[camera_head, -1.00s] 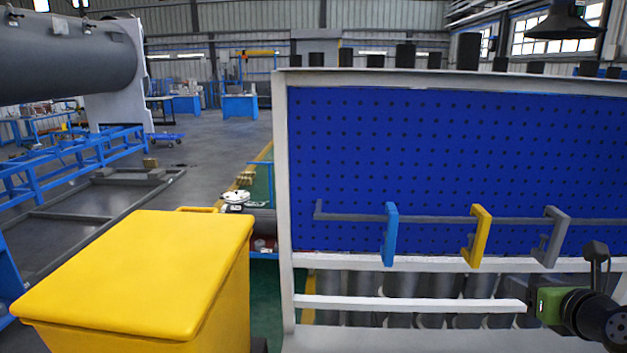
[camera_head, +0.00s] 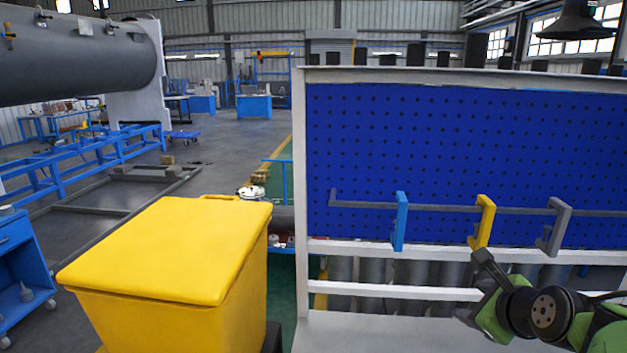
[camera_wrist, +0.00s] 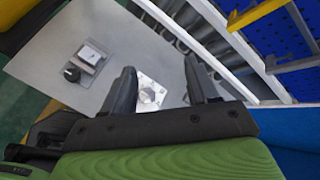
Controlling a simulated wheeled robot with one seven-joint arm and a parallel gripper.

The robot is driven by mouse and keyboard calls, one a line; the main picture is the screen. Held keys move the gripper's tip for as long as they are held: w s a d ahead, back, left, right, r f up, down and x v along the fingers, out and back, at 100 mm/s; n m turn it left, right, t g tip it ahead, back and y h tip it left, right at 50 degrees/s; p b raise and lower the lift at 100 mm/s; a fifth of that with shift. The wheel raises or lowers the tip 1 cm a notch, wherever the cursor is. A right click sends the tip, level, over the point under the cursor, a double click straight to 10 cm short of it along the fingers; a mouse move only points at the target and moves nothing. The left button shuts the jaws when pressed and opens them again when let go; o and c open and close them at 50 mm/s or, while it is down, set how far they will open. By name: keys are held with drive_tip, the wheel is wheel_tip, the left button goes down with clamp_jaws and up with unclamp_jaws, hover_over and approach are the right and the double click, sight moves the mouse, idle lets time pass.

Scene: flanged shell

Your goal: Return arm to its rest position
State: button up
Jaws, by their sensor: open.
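My gripper (camera_wrist: 160,88) is open in the wrist view, its two black fingers spread apart with nothing gripped. Beyond the fingers, a shiny metal flanged part (camera_wrist: 150,93) lies on the grey worktop (camera_wrist: 120,35), partly hidden by the left finger. In the head view my arm reaches in from the lower right, over the worktop (camera_head: 345,335) and in front of the blue pegboard (camera_head: 430,140).
A small block on a plate with a dark round piece (camera_wrist: 85,60) lies on the worktop. Blue (camera_head: 400,222), yellow (camera_head: 483,222) and grey (camera_head: 556,228) hooks hang on the pegboard rail. A yellow lidded bin (camera_head: 175,250) stands left. Open floor lies beyond it.

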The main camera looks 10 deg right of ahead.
drive_tip(key=s+a+f+n+g+y+b, duration=0.1)
drive_tip(key=s+a+f+n, duration=0.1)
drive_tip(key=a+n, duration=0.55)
drive_tip(key=s+a+f+n+g, duration=0.2)
drive_tip(key=s+a+n, duration=0.1)
drive_tip(key=a+n, duration=0.5)
drive_tip(key=s+a+f+n+g, duration=0.1)
drive_tip(key=s+a+f+n, duration=0.1)
drive_tip(key=s+n, duration=0.4)
drive_tip(key=s+a+f+n+b, duration=0.1)
drive_tip(key=s+a+f+n, duration=0.1)
drive_tip(key=s+a+n, duration=0.2)
drive_tip(key=s+n, duration=0.2)
drive_tip(key=n, duration=0.2)
drive_tip(key=shift+a+g+y, duration=0.25)
drive_tip(key=shift+g+y, duration=0.15)
drive_tip(key=shift+s, duration=0.1)
drive_tip(key=shift+r, duration=0.1)
